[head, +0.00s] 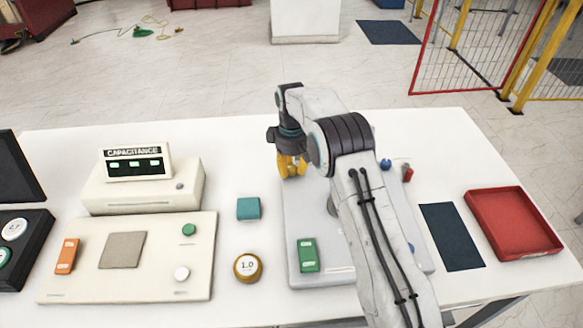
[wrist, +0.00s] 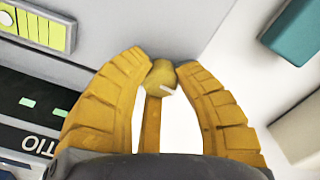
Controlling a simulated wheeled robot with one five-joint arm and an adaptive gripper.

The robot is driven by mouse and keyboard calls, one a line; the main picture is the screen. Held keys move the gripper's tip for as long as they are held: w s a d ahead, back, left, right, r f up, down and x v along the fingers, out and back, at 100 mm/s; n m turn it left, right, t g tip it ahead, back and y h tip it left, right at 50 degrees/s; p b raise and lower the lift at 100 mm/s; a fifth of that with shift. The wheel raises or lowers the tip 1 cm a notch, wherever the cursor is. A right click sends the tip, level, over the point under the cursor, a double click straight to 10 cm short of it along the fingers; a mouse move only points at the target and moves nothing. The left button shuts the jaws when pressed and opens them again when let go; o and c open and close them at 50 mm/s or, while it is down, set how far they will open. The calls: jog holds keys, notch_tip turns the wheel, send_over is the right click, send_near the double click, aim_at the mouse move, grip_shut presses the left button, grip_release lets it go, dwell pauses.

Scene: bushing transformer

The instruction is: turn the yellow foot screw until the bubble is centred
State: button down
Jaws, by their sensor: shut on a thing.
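My gripper (head: 291,170), with yellow fingers, points down over the back left corner of the grey plate (head: 295,215) in the head view. In the wrist view its two fingertips (wrist: 161,68) close on either side of a small round yellow foot screw (wrist: 159,77) with a white mark on it. The fingers hide the screw in the head view. A yellow-green strip with thin cross lines, apparently the level vial (wrist: 42,28), lies at the upper left of the wrist view.
A teal block (head: 248,208) and a round brass 1.0 piece (head: 248,267) stand left of the plate. A green block (head: 308,255) is on its front. The capacitance unit (head: 140,185) is further left. A dark mat (head: 451,237) and red tray (head: 513,222) lie right.

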aim_at(292, 167)
jog(key=shift+s+f, duration=0.2)
jog(key=c, duration=0.9)
grip_release()
jog(key=shift+w+r, duration=0.1)
jog(key=shift+r, duration=0.1)
notch_tip(292, 167, up, 12)
